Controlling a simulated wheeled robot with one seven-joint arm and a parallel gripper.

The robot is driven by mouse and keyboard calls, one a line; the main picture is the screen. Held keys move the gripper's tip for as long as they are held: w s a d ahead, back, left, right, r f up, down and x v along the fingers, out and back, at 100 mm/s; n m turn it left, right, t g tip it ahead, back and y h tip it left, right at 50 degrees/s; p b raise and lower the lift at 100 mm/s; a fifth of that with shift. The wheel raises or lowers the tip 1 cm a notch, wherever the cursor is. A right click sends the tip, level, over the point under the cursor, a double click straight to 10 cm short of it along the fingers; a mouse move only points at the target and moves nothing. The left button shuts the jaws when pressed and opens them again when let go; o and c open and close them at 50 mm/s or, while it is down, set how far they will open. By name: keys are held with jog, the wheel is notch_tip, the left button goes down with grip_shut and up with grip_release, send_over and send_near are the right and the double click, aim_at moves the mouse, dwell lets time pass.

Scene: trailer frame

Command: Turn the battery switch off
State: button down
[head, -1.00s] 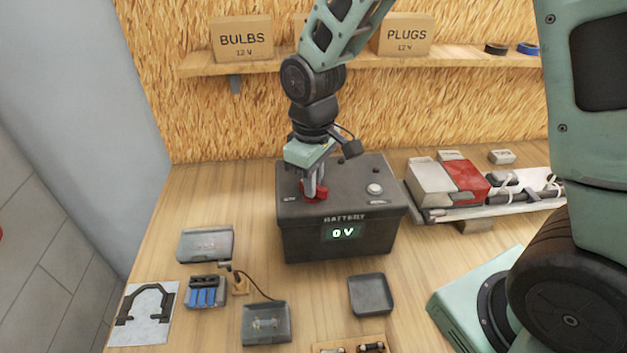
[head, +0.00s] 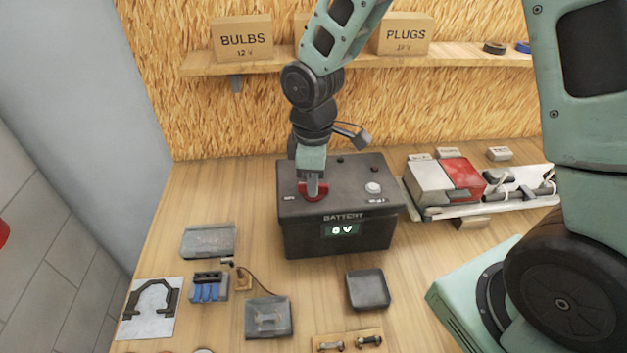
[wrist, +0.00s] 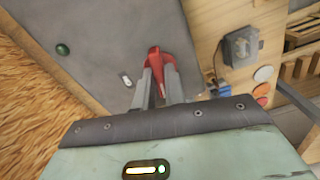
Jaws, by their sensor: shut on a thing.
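The battery (head: 335,218) is a dark grey box on the wooden bench, and its front display (head: 343,230) reads 0 V. The red battery switch (head: 307,196) sits on the left of its top face. My gripper (head: 313,190) points down over it and is shut on the red switch handle. In the wrist view the two fingers of my gripper (wrist: 156,92) clasp the red switch (wrist: 154,58), hiding its lower part. A white round knob (head: 373,188) is on the right of the battery top.
A small dark tray (head: 368,290) lies in front of the battery. Left of it are a blue-fused block (head: 209,286) and grey boxes (head: 208,241). A red and white light unit (head: 446,180) lies to the right. A shelf (head: 300,67) with boxes runs behind.

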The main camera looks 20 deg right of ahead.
jog(key=shift+r+n+p, duration=0.1)
jog(key=shift+n+p, duration=0.5)
jog(key=shift+n, duration=0.1)
jog(key=shift+n+p, duration=0.35)
jog(key=shift+n, duration=0.45)
jog(key=c, duration=1.4)
grip_release()
jog(key=shift+o, duration=0.2)
